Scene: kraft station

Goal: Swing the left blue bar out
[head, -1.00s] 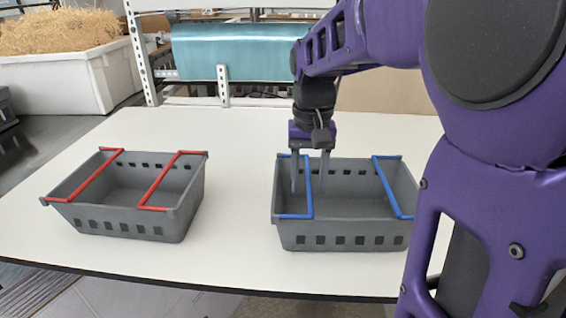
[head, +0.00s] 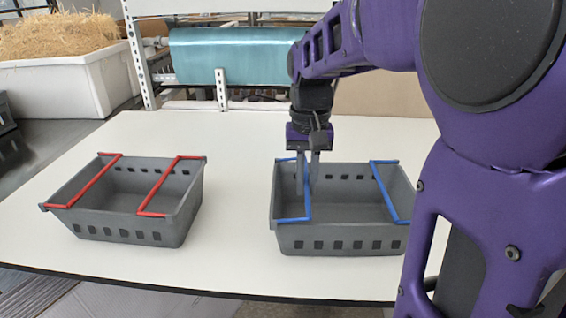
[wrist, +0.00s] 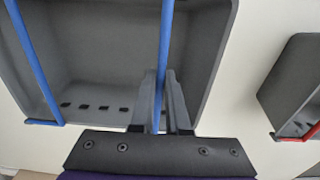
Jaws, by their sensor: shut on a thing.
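The grey crate with blue bars (head: 340,238) stands on the white table at the right in the head view. Its left blue bar (head: 307,207) spans the crate from back to front, inward of the left wall. My gripper (head: 308,186) points down into the crate with its two fingers shut on this bar. In the wrist view the left blue bar (wrist: 164,40) runs between the fingers (wrist: 161,76). The right blue bar (head: 388,190) lies across the crate's right part, apart from my gripper; it also shows in the wrist view (wrist: 34,62).
A grey crate with two red bars (head: 125,228) stands at the left of the white table (head: 225,270), with clear tabletop between the crates. A metal rack with a teal roll (head: 230,55) is behind the table. A white bin of straw (head: 65,72) is at the back left.

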